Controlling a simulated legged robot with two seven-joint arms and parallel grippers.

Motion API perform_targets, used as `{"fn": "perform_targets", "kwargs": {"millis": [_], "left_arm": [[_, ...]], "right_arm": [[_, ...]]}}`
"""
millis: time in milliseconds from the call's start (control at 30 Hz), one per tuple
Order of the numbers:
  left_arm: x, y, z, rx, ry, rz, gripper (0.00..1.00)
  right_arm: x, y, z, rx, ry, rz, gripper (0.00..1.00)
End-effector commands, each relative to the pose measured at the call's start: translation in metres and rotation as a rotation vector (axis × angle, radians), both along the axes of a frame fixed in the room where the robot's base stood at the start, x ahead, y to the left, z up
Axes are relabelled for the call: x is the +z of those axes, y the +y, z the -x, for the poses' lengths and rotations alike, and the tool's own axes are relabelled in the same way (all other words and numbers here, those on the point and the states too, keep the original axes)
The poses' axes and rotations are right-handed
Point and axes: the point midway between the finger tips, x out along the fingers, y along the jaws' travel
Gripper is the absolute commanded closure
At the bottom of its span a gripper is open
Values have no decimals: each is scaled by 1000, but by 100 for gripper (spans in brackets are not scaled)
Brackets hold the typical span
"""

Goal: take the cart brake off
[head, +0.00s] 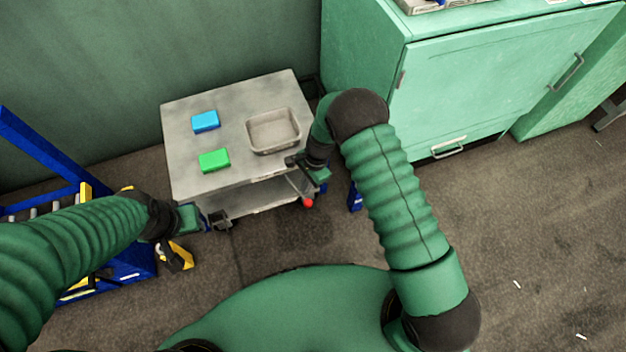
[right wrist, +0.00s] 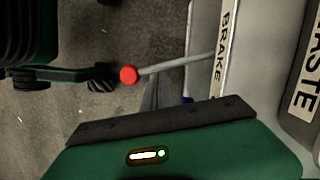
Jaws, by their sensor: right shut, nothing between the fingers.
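The cart (head: 240,176) is a grey metal cart with a top and a lower shelf. Its brake lever (right wrist: 178,64) is a thin grey rod ending in a red knob (right wrist: 128,76), beside a white "BRAKE" label (right wrist: 225,45). The red knob (head: 308,202) also shows at the cart's front right corner in the head view. My right gripper (head: 308,171) is at that corner, just above the knob, shut and empty. My left gripper (head: 218,219) is by the cart's front left corner; its fingers are too small to read.
A blue block (head: 205,121), a green block (head: 214,160) and a metal tray (head: 272,131) rest on the cart top. A green cabinet (head: 480,85) stands right of the cart. A blue frame (head: 40,150) is at left. Floor at right is open.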

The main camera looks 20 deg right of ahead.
Motion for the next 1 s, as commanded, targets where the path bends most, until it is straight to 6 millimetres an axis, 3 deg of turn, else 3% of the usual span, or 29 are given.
{"fn": "perform_targets", "kwargs": {"millis": [100, 400, 800, 1000], "left_arm": [[21, 0, 0, 0, 0, 0, 64], [49, 0, 0, 0, 0, 0, 64], [70, 0, 0, 0, 0, 0, 64], [74, 0, 0, 0, 0, 0, 64]], "right_arm": [[7, 15, 7, -97, 4, -1, 100], [5, 43, 18, -383, 3, 1, 100], [2, 78, 19, -696, 1, 1, 100], [1, 87, 17, -704, 0, 1, 100]]}}
